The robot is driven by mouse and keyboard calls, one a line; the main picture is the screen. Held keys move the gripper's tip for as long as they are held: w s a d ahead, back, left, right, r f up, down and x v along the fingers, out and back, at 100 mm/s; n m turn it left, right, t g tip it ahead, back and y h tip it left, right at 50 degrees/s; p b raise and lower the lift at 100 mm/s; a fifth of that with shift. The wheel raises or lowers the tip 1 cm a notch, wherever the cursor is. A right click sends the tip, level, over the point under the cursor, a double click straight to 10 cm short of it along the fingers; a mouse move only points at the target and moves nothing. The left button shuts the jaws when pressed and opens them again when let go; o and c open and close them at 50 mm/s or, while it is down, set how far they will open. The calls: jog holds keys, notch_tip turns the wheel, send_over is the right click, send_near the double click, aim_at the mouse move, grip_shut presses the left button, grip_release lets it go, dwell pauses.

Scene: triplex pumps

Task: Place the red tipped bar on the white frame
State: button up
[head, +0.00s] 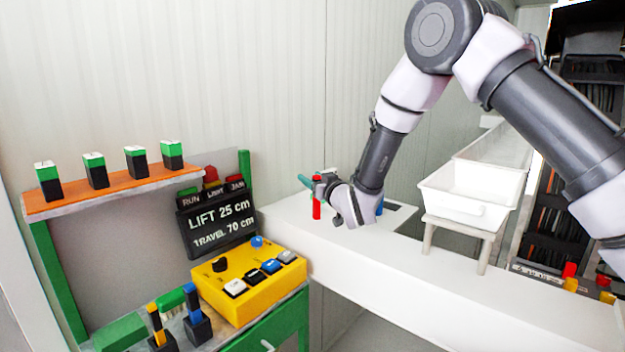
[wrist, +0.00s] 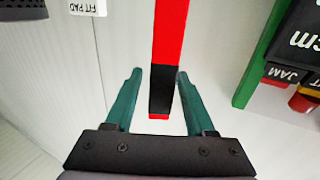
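The red bar (head: 317,210) stands upright on the white bench-like frame (head: 375,265) in the head view, partly covered by my gripper (head: 308,182). In the wrist view the red bar (wrist: 172,45) has a black band near its lower end and a thin red tip. My gripper (wrist: 160,75) is open, its two teal fingers on either side of the bar, with a visible gap on both sides. Whether either finger touches the bar at depth cannot be told.
A white tray (head: 470,193) on a stand is on the right. A yellow button box (head: 250,285), a lettered sign (head: 215,218) and an orange shelf (head: 110,190) with several green-topped blocks are on the left. A "FIT PAD" label (wrist: 88,7) is at the wrist view's top.

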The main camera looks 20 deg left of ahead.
jog(key=v, duration=1.2)
jog(key=shift+r, duration=0.15)
